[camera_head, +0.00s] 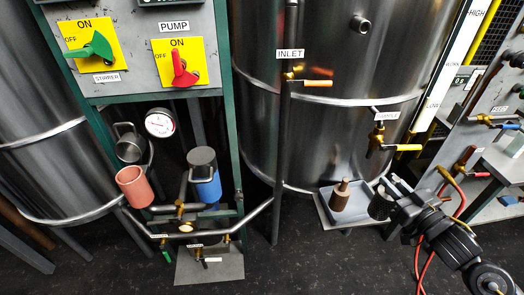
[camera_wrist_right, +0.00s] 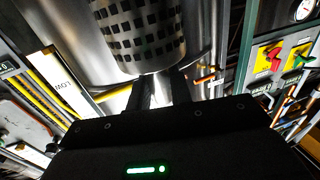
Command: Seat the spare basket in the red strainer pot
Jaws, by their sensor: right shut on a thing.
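The red strainer pot (camera_head: 133,188) stands on the pipework at the lower left, its top open. Its inside is too small to read. The spare basket (camera_head: 380,204), a dark cylinder in the head view, is in my right gripper (camera_head: 393,196). My left gripper is not in view.
The tray (camera_head: 358,218) holds a brown object (camera_head: 340,195).

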